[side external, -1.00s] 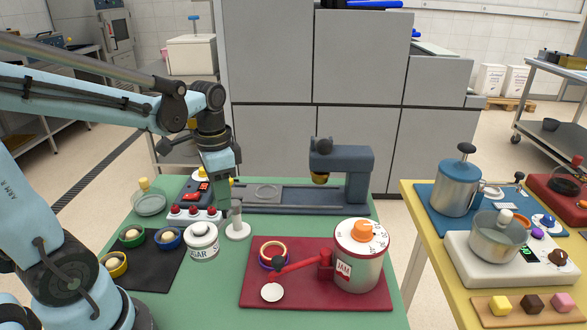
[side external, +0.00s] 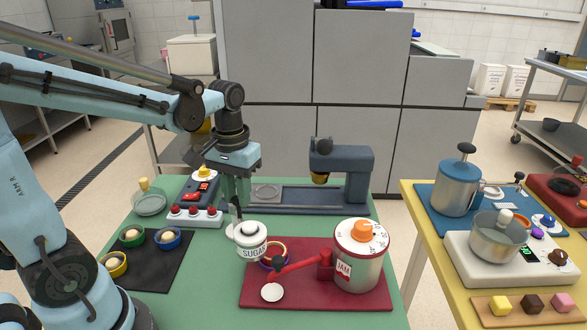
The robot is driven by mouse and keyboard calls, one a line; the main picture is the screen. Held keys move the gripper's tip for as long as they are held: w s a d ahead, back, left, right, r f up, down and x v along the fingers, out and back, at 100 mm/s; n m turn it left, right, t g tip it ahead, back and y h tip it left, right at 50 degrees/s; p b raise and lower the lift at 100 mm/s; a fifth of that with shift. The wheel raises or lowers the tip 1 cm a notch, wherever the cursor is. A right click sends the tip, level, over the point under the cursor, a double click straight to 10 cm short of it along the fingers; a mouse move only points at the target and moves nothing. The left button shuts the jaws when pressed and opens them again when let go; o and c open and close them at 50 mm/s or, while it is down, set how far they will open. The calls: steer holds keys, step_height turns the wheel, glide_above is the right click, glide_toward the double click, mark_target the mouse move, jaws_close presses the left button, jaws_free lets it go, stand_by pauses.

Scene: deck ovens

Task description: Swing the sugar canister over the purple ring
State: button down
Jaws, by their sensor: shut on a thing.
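The sugar canister (side external: 253,250) is a white tub with a black band and a SUGAR label. It is in front of the red board's back left corner. My gripper (side external: 236,200) is above it, shut on its upright dark-and-pale handle part; the fingertips are partly hidden. The purple ring (side external: 265,264) lies on the red board, just right of and below the canister in the picture, with an orange ring on top. The canister overlaps their left part in view. I cannot tell its height above them.
The red board (side external: 330,299) also carries a red lever with a white disc (side external: 271,292) and a JAM canister (side external: 352,275). A black mat (side external: 150,268) with coloured rings lies left. A button box (side external: 194,217) and dark machine (side external: 340,165) stand behind.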

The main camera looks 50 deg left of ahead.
steer(key=shift+w+d+n, duration=0.1)
steer(key=shift+w+n, duration=0.35)
steer(key=shift+n, duration=0.6)
steer(key=shift+w+d+n, duration=0.1)
steer(key=shift+w+n, duration=0.3)
steer(key=shift+n, duration=0.65)
steer(key=c, duration=0.9)
jaws_free()
steer(key=shift+c, duration=0.2)
steer(key=shift+a+r, duration=0.1)
step_height(320, 180, up, 12)
steer(key=s+d+f+m+t, duration=0.1)
steer(key=f+m+t, duration=0.1)
steer(key=f, duration=0.1)
steer(key=s+d+f+m+t, duration=0.1)
steer(key=d+f+m+t, duration=0.1)
steer(key=f+m, duration=0.1)
steer(key=s+d+f+m+t, duration=0.1)
steer(key=d+f+m+t, duration=0.1)
steer(key=f+m, duration=0.1)
steer(key=shift+s+d, duration=0.15)
steer(key=shift+s, duration=0.05)
steer(key=shift+s+d+f+m+t, duration=0.1)
steer(key=shift+d+f+m+t, duration=0.15)
steer(key=shift+f+m+t, duration=0.3)
